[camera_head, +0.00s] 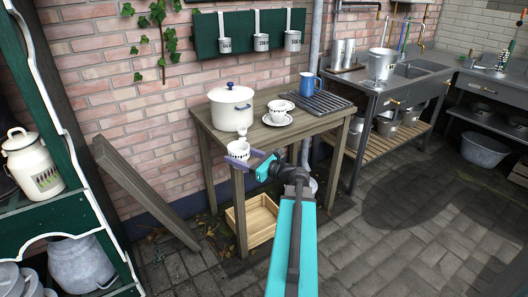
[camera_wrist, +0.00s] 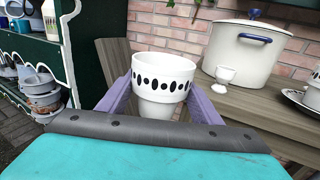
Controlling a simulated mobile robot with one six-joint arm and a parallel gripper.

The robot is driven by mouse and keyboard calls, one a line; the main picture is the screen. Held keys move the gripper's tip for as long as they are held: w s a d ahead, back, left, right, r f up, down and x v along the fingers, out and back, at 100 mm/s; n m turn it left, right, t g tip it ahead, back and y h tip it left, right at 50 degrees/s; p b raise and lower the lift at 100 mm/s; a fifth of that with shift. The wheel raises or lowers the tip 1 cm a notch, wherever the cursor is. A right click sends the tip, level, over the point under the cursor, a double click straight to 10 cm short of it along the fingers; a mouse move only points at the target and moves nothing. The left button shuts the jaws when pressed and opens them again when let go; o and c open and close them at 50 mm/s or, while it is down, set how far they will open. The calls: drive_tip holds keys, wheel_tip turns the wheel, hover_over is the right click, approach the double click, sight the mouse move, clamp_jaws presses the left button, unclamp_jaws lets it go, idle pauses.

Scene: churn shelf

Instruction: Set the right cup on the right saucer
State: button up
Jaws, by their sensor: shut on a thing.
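My gripper (camera_head: 243,158) has its purple fingers shut on a white cup (camera_head: 238,148) with a band of dark ovals. It holds the cup upright off the front left edge of the wooden table (camera_head: 258,134). In the wrist view the cup (camera_wrist: 161,84) sits between the two fingers (camera_wrist: 162,92). Farther right on the table, a white saucer (camera_head: 270,123) bears white patterned crockery (camera_head: 278,114), with another white piece (camera_head: 283,104) just behind or above it. I cannot tell these pieces apart clearly. The saucer shows partly at the wrist view's right edge (camera_wrist: 297,97).
A large white lidded pot (camera_head: 231,110) and a small white egg cup (camera_head: 242,134) stand near the held cup. A blue mug (camera_head: 308,84) and a dark rack (camera_head: 320,103) are at the table's right. A leaning plank (camera_head: 145,193) stands to the left.

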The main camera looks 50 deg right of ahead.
drive_tip(key=w+a+f+n+g+y, duration=0.1)
drive_tip(key=w+a+y, duration=0.1)
drive_tip(key=w+a, duration=0.35)
drive_tip(key=w+a+f+n+y, duration=0.1)
drive_tip(key=w+a+n+y, duration=0.15)
drive_tip(key=a, duration=0.55)
drive_tip(key=w+a+f+n+g+y, duration=0.1)
drive_tip(key=a+n+g+y, duration=0.2)
drive_tip(key=a, duration=1.3)
drive_tip(key=w+a+f+n+g+y, duration=0.2)
drive_tip(key=a+y, duration=0.3)
drive_tip(key=a, duration=1.2)
drive_tip(key=shift+n+g, duration=0.65)
drive_tip(key=shift+g, duration=0.05)
drive_tip(key=shift+y, duration=0.25)
